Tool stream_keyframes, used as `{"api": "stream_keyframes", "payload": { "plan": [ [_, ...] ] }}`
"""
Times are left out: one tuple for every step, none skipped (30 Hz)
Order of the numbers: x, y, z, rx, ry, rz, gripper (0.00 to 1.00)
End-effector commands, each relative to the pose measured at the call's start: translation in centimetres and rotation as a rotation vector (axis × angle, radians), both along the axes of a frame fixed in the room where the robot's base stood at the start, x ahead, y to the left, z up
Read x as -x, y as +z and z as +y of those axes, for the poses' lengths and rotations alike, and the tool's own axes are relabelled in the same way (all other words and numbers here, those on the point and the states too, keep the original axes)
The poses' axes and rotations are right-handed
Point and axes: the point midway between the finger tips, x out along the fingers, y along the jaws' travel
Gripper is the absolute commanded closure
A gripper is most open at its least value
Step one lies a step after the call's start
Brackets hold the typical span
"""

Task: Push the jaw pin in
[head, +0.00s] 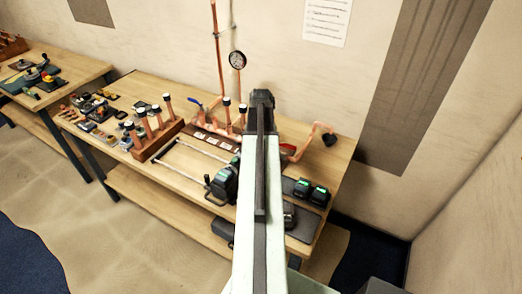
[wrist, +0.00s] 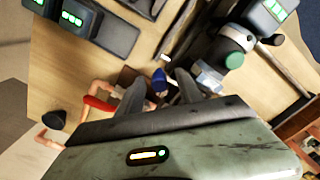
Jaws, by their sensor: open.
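My gripper (wrist: 157,78) is open in the wrist view, its two dark fingers apart. A small blue piece (wrist: 159,84) shows between the fingertips; I cannot tell whether it touches them. The black press tool (head: 222,182) lies on the bench left of my arm in the head view, with a green-lit display. In the wrist view what looks like this tool (wrist: 233,42) is at upper right, apart from the fingers. I cannot make out the jaw pin for certain. In the head view my arm hides the fingertips and part of the bench.
A copper pipe with a red part (wrist: 98,103) is left of the fingers in the wrist view. Two green-lit black units (head: 311,191) stand at the bench's right. A wooden rack with copper pipes (head: 157,140) and a pressure gauge (head: 237,59) are left of my arm.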

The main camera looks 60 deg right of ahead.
Motion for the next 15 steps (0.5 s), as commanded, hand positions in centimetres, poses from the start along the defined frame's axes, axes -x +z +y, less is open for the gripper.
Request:
{"api": "stream_keyframes", "payload": {
  "plan": [
    [0.0,2.0,0.0,0.0,0.0,0.0,0.57],
    [0.0,2.6,0.0,0.0,0.0,0.0,0.57],
    [0.0,3.3,0.0,0.0,0.0,0.0,0.57],
    [0.0,3.9,0.0,0.0,0.0,0.0,0.57],
    [0.0,4.3,0.0,0.0,-0.001,0.0,0.57],
    [0.0,4.8,0.0,0.0,-0.001,0.0,0.57],
    [0.0,5.1,0.0,0.0,-0.001,0.0,0.57],
    [0.0,5.3,0.0,0.0,-0.001,0.0,0.57],
    [0.0,5.4,0.0,0.0,-0.001,0.0,0.57],
    [0.0,5.4,0.0,0.0,-0.001,0.0,0.57],
    [0.0,5.4,0.0,0.0,-0.001,0.0,0.57],
    [0.0,5.3,0.0,0.0,-0.001,0.0,0.57],
    [0.0,5.2,0.0,0.0,-0.001,0.0,0.57],
    [0.0,5.1,0.0,0.0,-0.001,0.0,0.57],
    [0.0,5.1,0.0,0.0,-0.001,0.0,0.57]
  ]
}}
